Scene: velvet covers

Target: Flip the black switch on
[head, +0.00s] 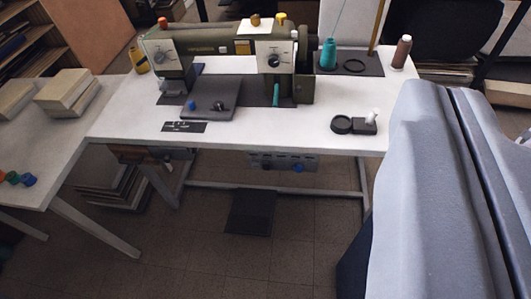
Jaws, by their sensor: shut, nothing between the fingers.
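A green sewing machine (225,48) stands on a white table (305,130). I cannot single out the black switch for certain. A small flat black plate (185,127) with tiny light marks lies near the table's front edge. A grey panel with dark and blue knobs (283,162) hangs under the table's front edge. A small black box with a white top piece (366,122) sits at the table's right front. Whether any switch is on or off is too small to tell. My gripper does not show in this view.
A large grey-blue cloth-covered thing (425,190) fills the right foreground. A second white table (45,150) with stacked blocks stands at left. A dark pedal (250,213) lies on the floor. Thread spools (328,54) stand behind. The floor in front is clear.

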